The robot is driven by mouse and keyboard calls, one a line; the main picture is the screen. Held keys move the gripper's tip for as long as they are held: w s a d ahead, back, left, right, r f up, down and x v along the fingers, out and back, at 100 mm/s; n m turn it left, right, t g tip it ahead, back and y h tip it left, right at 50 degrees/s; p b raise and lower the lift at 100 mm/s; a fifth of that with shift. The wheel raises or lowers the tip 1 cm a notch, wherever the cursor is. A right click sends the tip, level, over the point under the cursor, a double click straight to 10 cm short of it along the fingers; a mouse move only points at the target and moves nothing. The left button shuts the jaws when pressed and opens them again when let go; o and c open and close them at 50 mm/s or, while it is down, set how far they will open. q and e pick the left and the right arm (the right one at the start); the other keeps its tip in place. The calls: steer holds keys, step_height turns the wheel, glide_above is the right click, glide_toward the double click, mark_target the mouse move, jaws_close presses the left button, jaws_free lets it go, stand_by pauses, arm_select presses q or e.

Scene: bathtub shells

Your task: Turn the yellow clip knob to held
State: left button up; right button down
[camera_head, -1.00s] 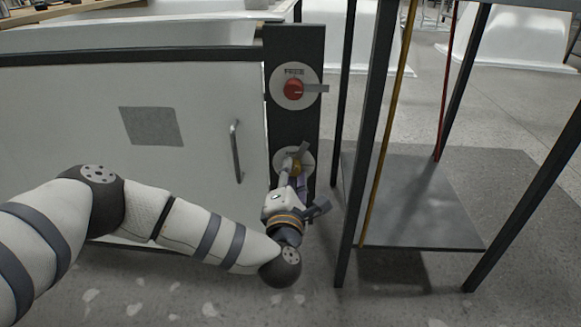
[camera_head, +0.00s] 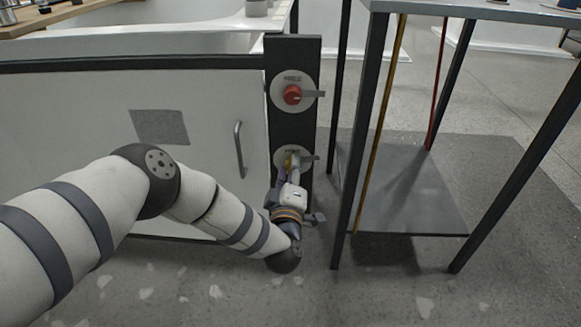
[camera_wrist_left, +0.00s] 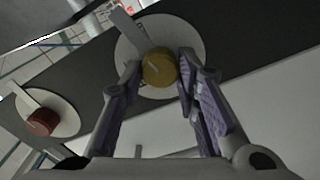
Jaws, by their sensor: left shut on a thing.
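The yellow clip knob (camera_wrist_left: 159,68) sits on a pale round dial (camera_wrist_left: 202,48) on a dark upright post (camera_head: 294,125). In the head view the dial is low on the post, and a grey tab (camera_head: 310,157) there points to the right. My left gripper (camera_wrist_left: 158,76) is shut on the knob, with one padded finger on each side of it. In the head view the gripper (camera_head: 291,166) comes up from below and hides most of the knob. Any wording on this dial is too small or covered to read. My right gripper is not in view.
A red knob (camera_head: 291,95) on a dial marked FREE sits higher on the post. A white panel (camera_head: 60,130) with a vertical handle (camera_head: 239,150) is left of it. A dark-legged table (camera_head: 470,10) with a low shelf (camera_head: 415,205) stands close on the right.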

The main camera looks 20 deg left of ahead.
arm_select(q)
steer(key=shift+a+r+m+p, duration=0.1)
steer(key=shift+m+p, duration=0.25)
steer(key=shift+m, duration=0.75)
steer(key=o, duration=1.2)
steer(key=shift+c, duration=0.2)
steer(key=v, duration=1.2)
